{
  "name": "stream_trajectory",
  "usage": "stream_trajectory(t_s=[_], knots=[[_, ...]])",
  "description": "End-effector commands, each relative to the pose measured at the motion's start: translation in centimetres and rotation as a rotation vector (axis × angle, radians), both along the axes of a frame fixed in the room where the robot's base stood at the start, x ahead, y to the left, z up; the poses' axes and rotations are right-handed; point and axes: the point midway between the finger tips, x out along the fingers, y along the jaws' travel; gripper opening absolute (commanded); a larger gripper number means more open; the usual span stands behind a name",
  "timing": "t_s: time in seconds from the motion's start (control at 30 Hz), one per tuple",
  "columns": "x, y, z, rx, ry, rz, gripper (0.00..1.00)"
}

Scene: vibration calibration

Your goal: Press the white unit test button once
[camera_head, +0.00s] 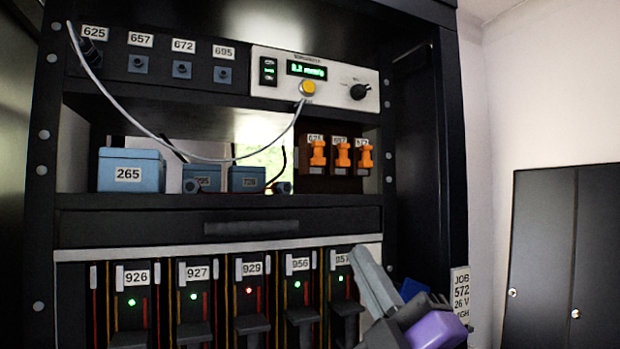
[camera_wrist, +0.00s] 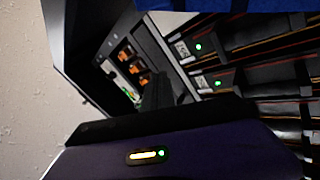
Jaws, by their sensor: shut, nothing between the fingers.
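The white unit (camera_head: 275,90) sits on the upper shelf at the right. It has a lit green display, a small black switch panel, a round black knob and a round yellow button (camera_head: 308,87). A white cable plugs in just below the button. My gripper (camera_head: 362,256) is shut and empty, at the lower right of the head view in front of the lower modules. It is well below the button and apart from it. In the wrist view, dark gripper parts cover the lower middle, and I cannot clearly make out the button there.
The white cable (camera_head: 118,105) droops across the upper rack. Blue box 265 (camera_head: 131,172) and orange-handled switches (camera_head: 341,157) stand on the middle shelf. A drawer (camera_head: 220,226) sits above numbered modules; 929 (camera_head: 252,268) shows a red light, others green. A dark cabinet (camera_head: 560,250) stands right.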

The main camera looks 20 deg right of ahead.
Motion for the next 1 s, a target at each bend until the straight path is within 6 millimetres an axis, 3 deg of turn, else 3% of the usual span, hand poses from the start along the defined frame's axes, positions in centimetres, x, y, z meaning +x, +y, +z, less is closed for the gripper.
stream_trajectory(t_s=[0.1,0.6,0.8,1.0], knots=[[0.0,0.2,3.7,-0.123,-0.03,-0.074,0.0],[-2.5,2.3,17.2,-0.648,-0.115,-0.455,0.0],[-4.3,3.6,21.3,-0.837,-0.139,-0.619,0.0],[-5.5,4.4,23.6,-0.95,-0.148,-0.726,0.0]])
